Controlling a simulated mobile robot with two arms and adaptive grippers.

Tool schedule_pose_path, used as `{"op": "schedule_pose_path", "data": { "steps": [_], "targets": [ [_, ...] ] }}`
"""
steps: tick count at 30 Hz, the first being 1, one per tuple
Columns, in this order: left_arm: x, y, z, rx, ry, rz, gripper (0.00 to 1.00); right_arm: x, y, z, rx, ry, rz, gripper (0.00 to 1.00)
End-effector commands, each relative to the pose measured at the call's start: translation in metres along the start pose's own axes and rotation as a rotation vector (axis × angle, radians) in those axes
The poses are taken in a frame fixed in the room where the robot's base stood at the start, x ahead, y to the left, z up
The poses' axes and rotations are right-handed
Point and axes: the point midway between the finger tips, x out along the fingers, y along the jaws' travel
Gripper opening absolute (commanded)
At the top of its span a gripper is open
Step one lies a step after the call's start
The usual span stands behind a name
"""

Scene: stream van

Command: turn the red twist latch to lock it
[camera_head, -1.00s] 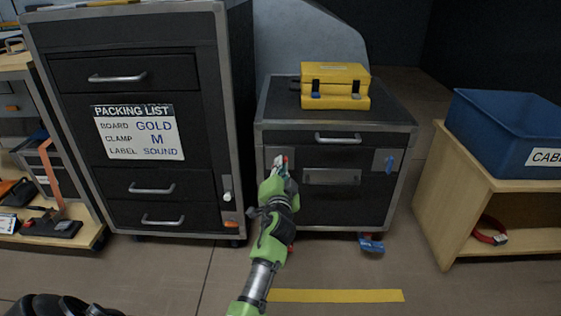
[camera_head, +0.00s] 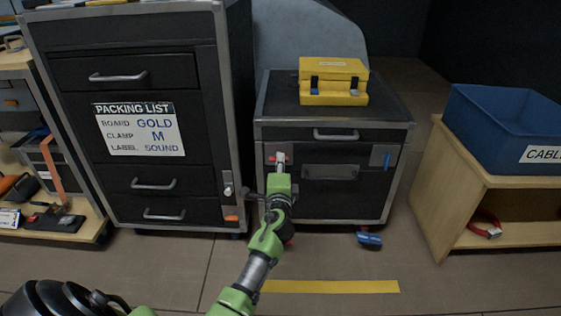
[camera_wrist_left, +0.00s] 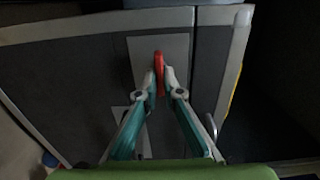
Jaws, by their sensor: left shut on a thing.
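The red twist latch (camera_wrist_left: 158,66) sits on a light plate on the front of the low dark cabinet (camera_head: 334,207). In the wrist view it stands between the two fingertips of my left gripper (camera_wrist_left: 160,82), which touch it from both sides. In the head view the left gripper (camera_head: 281,160) is at the cabinet's upper left front. Only a small red part of the latch (camera_head: 271,159) shows there beside the fingers; the rest is hidden. My right gripper is in neither view.
A blue latch (camera_head: 388,159) is at the cabinet's upper right front. A yellow case (camera_head: 333,98) stands on top. A tall drawer cabinet (camera_head: 130,70) is close on the left. A shelf with a blue bin (camera_head: 495,150) is on the right. The floor in front is mostly clear.

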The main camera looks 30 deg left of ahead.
Motion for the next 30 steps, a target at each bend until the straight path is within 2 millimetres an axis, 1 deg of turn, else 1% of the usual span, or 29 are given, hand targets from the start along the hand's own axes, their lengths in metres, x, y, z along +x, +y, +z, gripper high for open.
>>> {"op": "schedule_pose_path", "data": {
  "steps": [1, 16, 18, 19, 30],
  "targets": [
    [0.0016, -0.0040, 0.0007, 0.009, -0.001, -0.006, 0.00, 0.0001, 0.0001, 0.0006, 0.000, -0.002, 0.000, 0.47],
    [0.0017, -0.0039, 0.0009, 0.028, -0.001, -0.007, 0.00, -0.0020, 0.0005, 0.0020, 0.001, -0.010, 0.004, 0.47],
    [0.0017, -0.0039, 0.0009, 0.027, -0.001, -0.007, 0.20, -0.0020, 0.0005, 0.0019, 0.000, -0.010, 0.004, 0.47],
    [0.0017, -0.0039, 0.0009, 0.027, -0.001, -0.007, 0.24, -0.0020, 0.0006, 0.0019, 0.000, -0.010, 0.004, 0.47],
    [0.0002, -0.0010, 0.0006, 0.025, -0.001, -0.002, 0.24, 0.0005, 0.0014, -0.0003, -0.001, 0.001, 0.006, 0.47]
  ]
}}
